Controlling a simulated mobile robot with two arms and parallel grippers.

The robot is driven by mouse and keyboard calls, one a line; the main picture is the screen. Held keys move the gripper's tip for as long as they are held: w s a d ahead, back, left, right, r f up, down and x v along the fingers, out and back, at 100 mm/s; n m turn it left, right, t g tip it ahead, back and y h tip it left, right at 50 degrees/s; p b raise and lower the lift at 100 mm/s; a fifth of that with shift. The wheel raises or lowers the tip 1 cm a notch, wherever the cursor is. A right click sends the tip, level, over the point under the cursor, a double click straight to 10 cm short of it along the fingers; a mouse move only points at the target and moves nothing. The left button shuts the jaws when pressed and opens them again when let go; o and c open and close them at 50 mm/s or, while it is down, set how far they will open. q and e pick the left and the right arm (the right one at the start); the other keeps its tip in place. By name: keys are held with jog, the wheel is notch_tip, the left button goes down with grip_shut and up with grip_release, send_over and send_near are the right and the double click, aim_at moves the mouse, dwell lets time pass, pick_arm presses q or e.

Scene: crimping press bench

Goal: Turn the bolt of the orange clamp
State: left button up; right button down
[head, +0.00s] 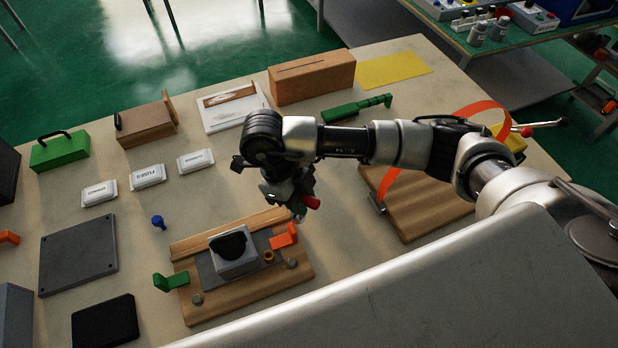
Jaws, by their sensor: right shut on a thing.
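The orange clamp (285,236) is on the right side of a wooden fixture board (245,300), beside a grey block with a black rounded top (232,250). A brass-coloured ring (268,256) and a grey round bolt head (292,264) are close to the clamp; which one is its bolt I cannot tell. My right gripper (300,212) is above and just behind the orange clamp, pointing down. It is shut on a small red-ended thing (311,202), mostly hidden by the fingers. Contact with the clamp is not visible. My left gripper is out of view.
A green clamp (171,281) is at the board's left. A blue knob (158,222), grey plate (78,254) and black pad (104,322) lie further left. White labelled boxes (147,177) stand behind. A wooden board with an orange band (425,205) is under my right arm.

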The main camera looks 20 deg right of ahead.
jog(key=m, duration=0.1)
jog(key=s+a+m+y, duration=0.1)
jog(key=m, duration=0.1)
jog(key=shift+g+p, duration=0.35)
jog(key=shift+g, duration=0.05)
pick_arm(q)
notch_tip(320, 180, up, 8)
jog(key=p, duration=0.6)
pick_arm(e)
jog(key=s+a+m+t+y, duration=0.2)
jog(key=m+y, duration=0.1)
jog(key=m, duration=0.8)
jog(key=s+a+f+m+t+y, duration=0.1)
jog(key=s+a+m+t+y, duration=0.1)
jog(key=m, duration=1)
jog(key=shift+s+a+y, duration=0.25)
jog(key=shift+s+y, duration=0.2)
jog(key=shift+y, duration=0.35)
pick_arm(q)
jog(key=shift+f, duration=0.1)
pick_arm(e)
jog(key=shift+f, duration=0.1)
jog(key=shift+f+b, duration=0.95)
jog(key=shift+f, duration=1.15)
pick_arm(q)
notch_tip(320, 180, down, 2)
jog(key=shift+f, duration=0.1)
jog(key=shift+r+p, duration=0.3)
